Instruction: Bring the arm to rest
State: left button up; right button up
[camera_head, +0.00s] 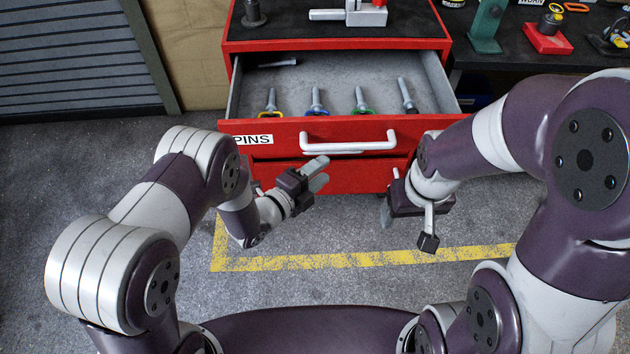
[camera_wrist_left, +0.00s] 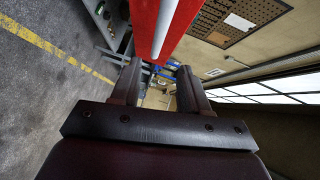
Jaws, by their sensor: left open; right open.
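My left gripper (camera_head: 318,172) is in front of the red cabinet, below the white handle of its open drawer, and touches nothing that I can see. In the left wrist view its two fingers (camera_wrist_left: 158,82) stand apart with nothing between them. My right gripper (camera_head: 393,202) is at the right in front of the cabinet, pointing down; its fingers are partly hidden. Both arms are bent and held in front of my body.
The red drawer (camera_head: 280,132), labelled PINS, is pulled out, with several pins with coloured rings inside. A dark workbench (camera_head: 520,60) with tools stands at the right. A grey shutter (camera_head: 70,60) is at the left. The floor with a yellow line (camera_head: 330,262) is clear.

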pick_arm(q)
jog(key=shift+w+d+f, duration=0.15)
jog(key=shift+w, duration=0.1)
jog(key=shift+s, duration=0.1)
